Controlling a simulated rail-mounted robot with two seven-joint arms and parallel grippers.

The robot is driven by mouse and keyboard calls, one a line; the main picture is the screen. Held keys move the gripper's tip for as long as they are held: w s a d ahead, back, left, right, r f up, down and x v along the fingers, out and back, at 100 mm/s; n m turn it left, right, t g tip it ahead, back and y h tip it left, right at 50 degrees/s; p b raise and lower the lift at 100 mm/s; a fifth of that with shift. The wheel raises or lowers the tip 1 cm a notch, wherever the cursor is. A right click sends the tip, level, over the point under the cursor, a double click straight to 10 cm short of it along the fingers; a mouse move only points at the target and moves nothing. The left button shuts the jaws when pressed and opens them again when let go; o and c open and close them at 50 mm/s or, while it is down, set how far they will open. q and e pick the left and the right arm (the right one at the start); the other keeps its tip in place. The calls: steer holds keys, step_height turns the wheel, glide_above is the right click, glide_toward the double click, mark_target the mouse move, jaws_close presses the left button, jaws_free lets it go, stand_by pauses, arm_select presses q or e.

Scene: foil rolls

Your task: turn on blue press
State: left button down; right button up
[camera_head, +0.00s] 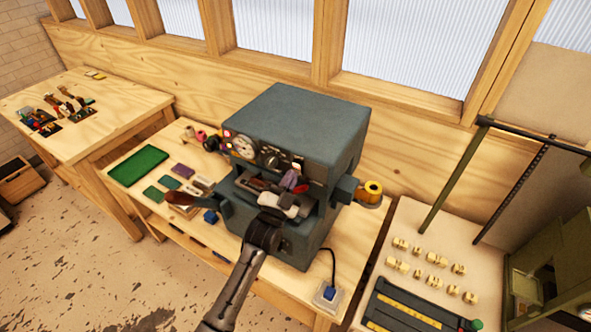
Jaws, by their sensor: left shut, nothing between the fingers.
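The blue-grey press (300,115) stands on the middle wooden workbench. Its front panel carries a round gauge (243,147), knobs and small controls. My left arm reaches up from the bottom of the view. My left gripper (285,199) is at the press's front opening, just below the control panel, and is shut with nothing held. The gripper and wrist hide part of the press's lower front. I cannot tell whether the fingertips touch the press. My right gripper is not in view.
A green tray (138,166) and several small coloured blocks lie left of the press. A gold roll (373,189) sits on its right side. A cable runs to a small box (326,295) at the bench's front. Another bench (120,104) stands left; a pale table (400,222) with small pieces stands right.

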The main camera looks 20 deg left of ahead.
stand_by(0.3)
arm_select(q)
steer(key=s+p, duration=0.1)
steer(key=s+r+p, duration=0.1)
steer(key=s+p, duration=0.1)
steer(key=s+a+r+p, duration=0.1)
steer(key=shift+s+p, duration=0.3)
steer(key=shift+p, duration=0.05)
stand_by(0.5)
